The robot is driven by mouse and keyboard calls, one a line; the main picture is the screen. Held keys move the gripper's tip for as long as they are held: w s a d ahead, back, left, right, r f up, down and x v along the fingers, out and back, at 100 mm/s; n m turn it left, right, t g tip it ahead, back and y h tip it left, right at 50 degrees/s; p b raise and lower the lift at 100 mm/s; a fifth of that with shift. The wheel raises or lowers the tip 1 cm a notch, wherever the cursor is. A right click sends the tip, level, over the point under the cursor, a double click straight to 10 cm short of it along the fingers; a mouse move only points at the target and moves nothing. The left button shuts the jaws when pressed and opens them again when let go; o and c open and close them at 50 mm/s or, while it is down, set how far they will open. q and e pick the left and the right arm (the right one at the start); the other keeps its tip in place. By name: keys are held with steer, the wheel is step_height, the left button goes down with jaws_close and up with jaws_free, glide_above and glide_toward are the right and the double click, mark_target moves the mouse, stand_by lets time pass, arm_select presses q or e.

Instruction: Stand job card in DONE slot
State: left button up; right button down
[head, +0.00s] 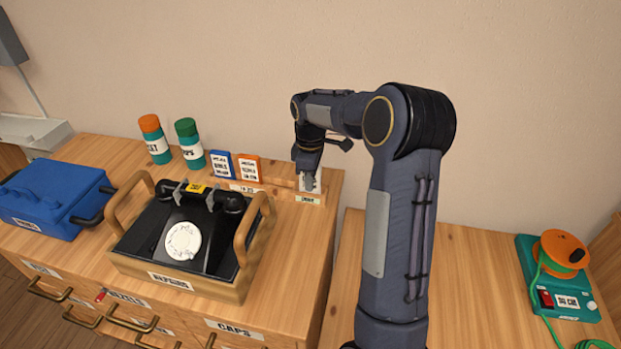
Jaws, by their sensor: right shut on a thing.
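My right gripper (309,178) is shut on a whitish job card (318,183) at the right end of the wooden card rack (284,189). Its fingers hide much of the card. The card looks upright, directly above the label that appears to read DONE (307,199). I cannot tell whether its lower edge sits in the slot. A blue card (221,164) and an orange card (248,169) stand in the rack's left part, behind another label. My left gripper is not in view.
Orange-capped (155,142) and green-capped (190,146) canisters stand left. A blue box (55,197) is far left. A green device with an orange reel (560,252) is right.

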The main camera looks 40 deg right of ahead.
steer(key=shift+f, duration=0.15)
steer(key=c, duration=1.4)
jaws_free()
steer(key=shift+o, duration=0.2)
step_height(320, 180, up, 13)
steer(key=shift+s+f+p, duration=0.1)
steer(key=shift+f+p, duration=0.1)
steer(key=shift+p, duration=0.45)
